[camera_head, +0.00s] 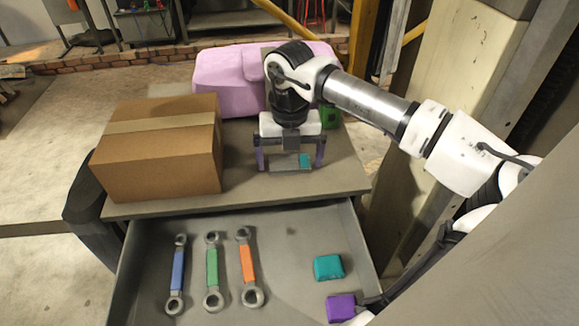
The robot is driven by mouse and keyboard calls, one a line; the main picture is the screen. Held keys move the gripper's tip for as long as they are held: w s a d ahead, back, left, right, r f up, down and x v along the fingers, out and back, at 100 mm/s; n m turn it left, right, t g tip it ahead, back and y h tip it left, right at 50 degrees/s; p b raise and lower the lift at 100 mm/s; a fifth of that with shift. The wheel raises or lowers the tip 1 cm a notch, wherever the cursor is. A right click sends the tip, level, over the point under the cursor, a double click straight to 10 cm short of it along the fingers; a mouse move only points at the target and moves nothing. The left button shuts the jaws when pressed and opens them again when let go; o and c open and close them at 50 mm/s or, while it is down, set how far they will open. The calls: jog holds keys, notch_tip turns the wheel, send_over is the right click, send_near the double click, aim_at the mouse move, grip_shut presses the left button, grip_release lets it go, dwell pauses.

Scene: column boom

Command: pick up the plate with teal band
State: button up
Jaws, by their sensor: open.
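The grey plate with a teal band (284,163) lies on the table top, behind the open drawer. Its teal band shows at its right end. My gripper (291,167) is open and points down over the plate, with one finger by the left end and one by the right end. The upper rear of the plate is partly hidden by the gripper. I cannot tell whether the fingers touch it.
A cardboard box (160,165) stands left of my gripper. A pink bag-like object (225,80) and a green block (328,116) are behind. The open drawer (215,232) holds blue, green and orange-handled wrenches, a teal block (328,267) and a purple block (341,308).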

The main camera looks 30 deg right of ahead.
jog(key=c, duration=1.3)
jog(key=shift+r, duration=0.1)
